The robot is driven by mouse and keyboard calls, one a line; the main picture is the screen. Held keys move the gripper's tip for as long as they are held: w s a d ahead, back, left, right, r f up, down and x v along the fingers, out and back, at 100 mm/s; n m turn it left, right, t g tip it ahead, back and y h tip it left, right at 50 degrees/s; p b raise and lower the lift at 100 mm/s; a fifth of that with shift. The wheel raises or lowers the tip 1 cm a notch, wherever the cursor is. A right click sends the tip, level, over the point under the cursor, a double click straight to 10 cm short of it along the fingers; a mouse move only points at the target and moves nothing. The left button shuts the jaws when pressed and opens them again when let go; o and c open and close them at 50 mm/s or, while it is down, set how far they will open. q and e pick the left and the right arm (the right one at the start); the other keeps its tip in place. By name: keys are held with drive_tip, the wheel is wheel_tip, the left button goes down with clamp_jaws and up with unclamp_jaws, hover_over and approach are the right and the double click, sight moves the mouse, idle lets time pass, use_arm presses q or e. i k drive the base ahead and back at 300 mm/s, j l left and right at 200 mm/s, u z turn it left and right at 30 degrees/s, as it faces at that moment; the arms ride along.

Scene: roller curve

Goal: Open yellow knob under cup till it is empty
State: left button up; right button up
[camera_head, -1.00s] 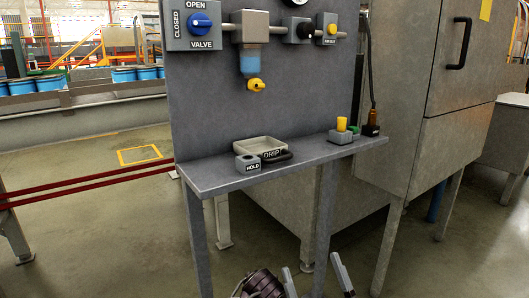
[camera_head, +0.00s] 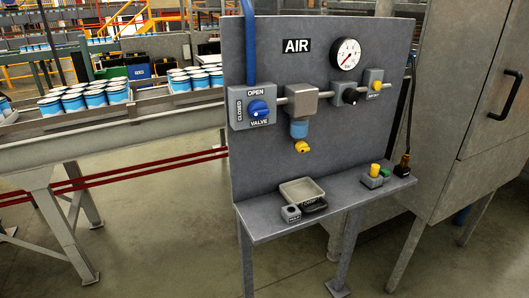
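The yellow knob (camera_head: 302,147) sits at the bottom of the cup (camera_head: 299,129), which hangs under a grey block (camera_head: 297,101) on the upright panel. The cup is clear with blue in its lower part; the exact level is too small to read. A shallow grey drip tray (camera_head: 301,191) stands on the shelf below the knob. Neither of my grippers shows in the head view now.
The shelf (camera_head: 262,222) also holds a small grey HOLD block (camera_head: 291,213) and a base with a yellow button (camera_head: 375,170). A blue valve knob (camera_head: 259,109), black knob (camera_head: 350,96) and gauge (camera_head: 346,54) are on the panel. A grey cabinet (camera_head: 460,120) stands right.

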sight(302, 147)
drive_tip(key=i+l+u, duration=0.1)
drive_tip(key=l+u, duration=0.2)
drive_tip(key=u, duration=0.2)
drive_tip(key=l+u, duration=0.35)
drive_tip(key=u, duration=0.15)
drive_tip(key=l+u, duration=0.45)
drive_tip(key=i+j, duration=0.05)
